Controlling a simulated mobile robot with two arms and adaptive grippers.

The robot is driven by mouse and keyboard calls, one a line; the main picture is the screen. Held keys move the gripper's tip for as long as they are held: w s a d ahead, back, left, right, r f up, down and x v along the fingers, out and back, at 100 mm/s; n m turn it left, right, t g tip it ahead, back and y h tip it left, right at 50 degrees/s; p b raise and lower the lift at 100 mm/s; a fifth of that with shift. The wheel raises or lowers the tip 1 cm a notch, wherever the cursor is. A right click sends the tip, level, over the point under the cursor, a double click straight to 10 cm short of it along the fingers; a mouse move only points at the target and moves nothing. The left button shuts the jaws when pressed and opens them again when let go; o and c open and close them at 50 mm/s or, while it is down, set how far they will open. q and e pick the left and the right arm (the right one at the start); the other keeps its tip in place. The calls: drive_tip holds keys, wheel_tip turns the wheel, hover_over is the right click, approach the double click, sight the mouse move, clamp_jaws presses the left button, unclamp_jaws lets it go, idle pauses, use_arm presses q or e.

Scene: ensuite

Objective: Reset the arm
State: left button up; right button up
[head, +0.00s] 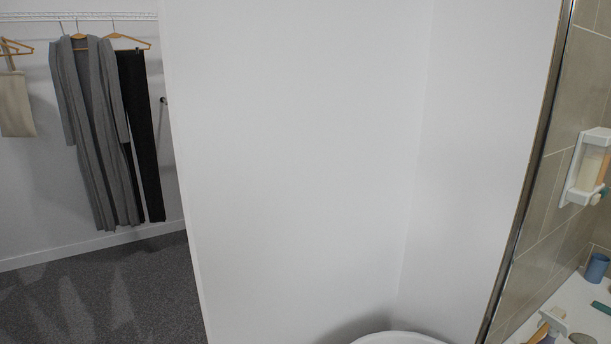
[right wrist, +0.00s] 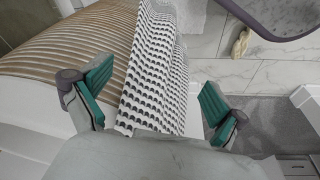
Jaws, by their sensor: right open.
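My right gripper (right wrist: 156,72) shows in the right wrist view with its two teal-padded fingers spread wide apart. A black-and-white patterned cloth (right wrist: 158,60) shows between and beyond the fingers. I see nothing held, and I cannot tell how far the cloth is from the fingertips. Neither gripper nor arm shows in the head view, and my left gripper is hidden from both views.
A ribbed tan surface (right wrist: 70,45) lies left of the cloth. A purple-grey curved rim (right wrist: 262,32) is at upper right. In the head view, a white wall (head: 300,150) fills the middle, with hanging clothes (head: 92,120) left and a soap dispenser (head: 590,170) right.

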drive_tip(key=s+d+f+g+p, duration=0.1)
drive_tip(key=s+f, duration=0.3)
drive_tip(key=f, duration=0.3)
drive_tip(key=s+f+p, duration=0.1)
drive_tip(key=s+f, duration=0.2)
drive_tip(key=f, duration=0.5)
drive_tip(key=s+d+f, duration=0.1)
drive_tip(key=s+f, duration=0.2)
drive_tip(key=s, duration=0.3)
drive_tip(key=s+d+f+p, duration=0.1)
drive_tip(key=s+f, duration=0.3)
drive_tip(key=s, duration=0.2)
drive_tip(key=shift+s+d+g, duration=0.15)
drive_tip(key=shift+s+g, duration=0.05)
drive_tip(key=shift+g, duration=0.2)
